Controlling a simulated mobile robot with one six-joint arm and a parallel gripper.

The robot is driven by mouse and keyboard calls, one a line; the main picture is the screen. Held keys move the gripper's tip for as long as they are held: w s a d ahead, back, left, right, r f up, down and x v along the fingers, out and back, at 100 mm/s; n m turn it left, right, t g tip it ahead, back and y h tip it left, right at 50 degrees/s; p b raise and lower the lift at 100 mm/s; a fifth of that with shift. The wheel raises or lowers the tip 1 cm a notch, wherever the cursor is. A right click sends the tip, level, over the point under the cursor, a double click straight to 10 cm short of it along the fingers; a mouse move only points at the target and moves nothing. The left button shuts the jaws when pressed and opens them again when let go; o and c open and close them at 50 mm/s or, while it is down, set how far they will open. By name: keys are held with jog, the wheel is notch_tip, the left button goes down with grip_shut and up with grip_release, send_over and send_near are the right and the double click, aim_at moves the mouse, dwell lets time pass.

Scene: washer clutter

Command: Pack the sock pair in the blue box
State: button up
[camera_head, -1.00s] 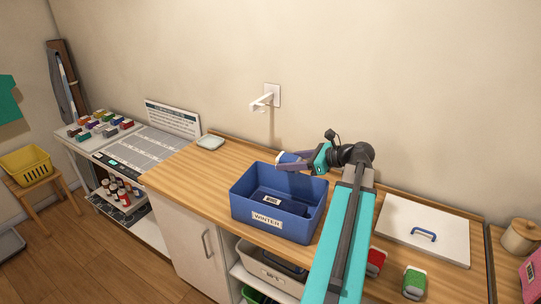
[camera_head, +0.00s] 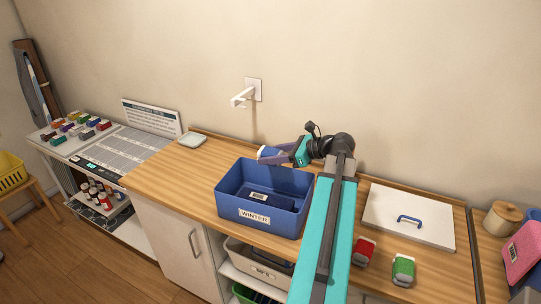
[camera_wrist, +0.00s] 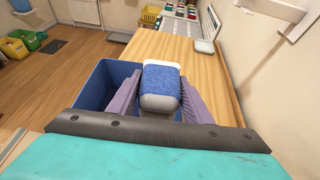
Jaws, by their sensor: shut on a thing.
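My gripper (camera_head: 272,157) is above the back rim of the blue box (camera_head: 236,199), which stands on the wooden counter and has a "WINTER" label on its front. A dark item with a white tag (camera_head: 262,197) lies inside the box. In the wrist view my gripper (camera_wrist: 160,92) is shut on a rolled blue sock pair (camera_wrist: 161,82) with a whitish end. The blue box (camera_wrist: 92,86) shows there below and to the left of the held pair. In the head view the sock pair (camera_head: 268,152) is small and partly hidden by the fingers.
A white lid with a blue handle (camera_head: 385,219) lies on the counter at right. A red item (camera_head: 364,252) and a green item (camera_head: 403,270) sit in front of it. A pale dish (camera_head: 193,140) lies at the back left. A white wall bracket (camera_head: 243,95) juts out above.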

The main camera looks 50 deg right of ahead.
jog(key=shift+f+b, duration=1.9)
jog(key=shift+f, duration=1.7)
jog(key=o, duration=1.2)
jog(key=shift+o, duration=0.2)
jog(key=shift+s, duration=0.1)
jog(key=b+v, duration=0.2)
jog(key=v, duration=1.1)
jog(key=shift+s+d+r+b, duration=0.15)
jog(key=shift+s+b, duration=0.15)
jog(key=shift+b, duration=0.05)
